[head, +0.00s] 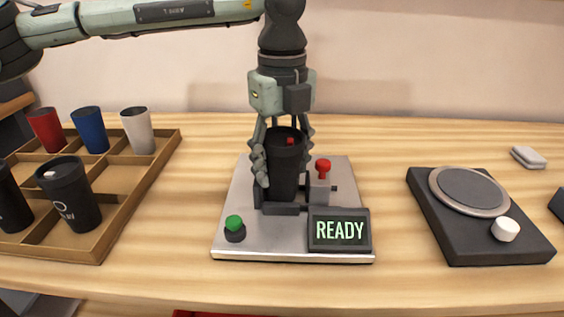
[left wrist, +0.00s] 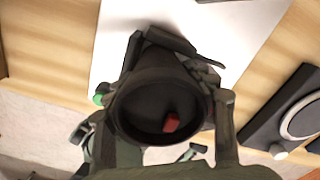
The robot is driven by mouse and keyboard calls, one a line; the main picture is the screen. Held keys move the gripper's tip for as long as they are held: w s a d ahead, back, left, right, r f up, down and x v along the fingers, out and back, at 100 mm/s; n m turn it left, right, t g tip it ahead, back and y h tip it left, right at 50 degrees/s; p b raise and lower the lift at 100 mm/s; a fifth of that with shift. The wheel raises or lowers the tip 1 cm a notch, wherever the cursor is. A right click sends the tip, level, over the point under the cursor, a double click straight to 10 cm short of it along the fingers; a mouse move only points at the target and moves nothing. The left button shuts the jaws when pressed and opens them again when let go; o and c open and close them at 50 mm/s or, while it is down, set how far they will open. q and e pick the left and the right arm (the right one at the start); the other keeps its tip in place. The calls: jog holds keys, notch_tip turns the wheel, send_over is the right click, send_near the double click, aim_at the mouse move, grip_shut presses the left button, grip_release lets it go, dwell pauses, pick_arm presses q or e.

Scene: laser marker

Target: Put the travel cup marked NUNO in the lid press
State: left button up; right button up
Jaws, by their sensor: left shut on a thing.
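My left gripper (head: 282,150) is shut on a black travel cup (head: 284,178), which is upright. The cup stands at the dark holder on a pale base plate (head: 235,198); whether it rests fully on its seat cannot be told. In the left wrist view the cup's open mouth (left wrist: 135,112) faces me, with a small red piece (left wrist: 171,123) inside. No name can be read on this cup. The station has a display (head: 340,230) reading READY, a green button (head: 234,224) and a red-topped lever (head: 322,168). No label says lid press. My right gripper is not in view.
A wooden divided tray (head: 112,212) at left holds red, blue and white cups at the back and black cups in front. One black cup (head: 72,196) bears unclear white marks. A dark device (head: 470,240) with a round plate and white knob stands right. Bare table lies between.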

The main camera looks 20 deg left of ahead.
pick_arm(q)
jog(key=o, duration=0.8)
jog(key=shift+f, duration=0.3)
jog(key=shift+c, duration=0.2)
jog(key=shift+r, duration=0.1)
notch_tip(320, 180, up, 12)
jog(key=shift+r, duration=0.1)
